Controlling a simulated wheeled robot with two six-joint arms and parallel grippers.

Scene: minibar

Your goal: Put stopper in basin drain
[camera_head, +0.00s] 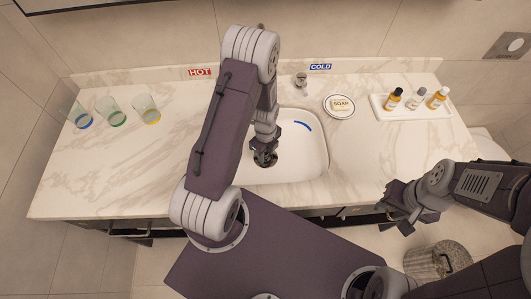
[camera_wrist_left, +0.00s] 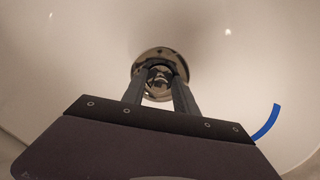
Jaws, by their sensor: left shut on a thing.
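The white basin (camera_head: 310,150) is set in the counter. My left gripper (camera_head: 264,158) reaches down into it, at the drain. In the left wrist view the round metal drain (camera_wrist_left: 147,56) lies straight ahead of the fingers. My left gripper (camera_wrist_left: 158,77) is shut on a small metal piece, the stopper (camera_wrist_left: 159,74), at the drain opening. The fingers hide part of it, and I cannot tell if it is seated. My right gripper (camera_head: 394,220) is empty and looks open, in front of the counter at the right.
A faucet (camera_head: 300,83) stands behind the basin, with a soap dish (camera_head: 329,107) to its right. A tray (camera_head: 382,112) with small bottles is further right. Several glasses (camera_head: 145,110) stand at the left. A bin (camera_head: 433,262) is on the floor.

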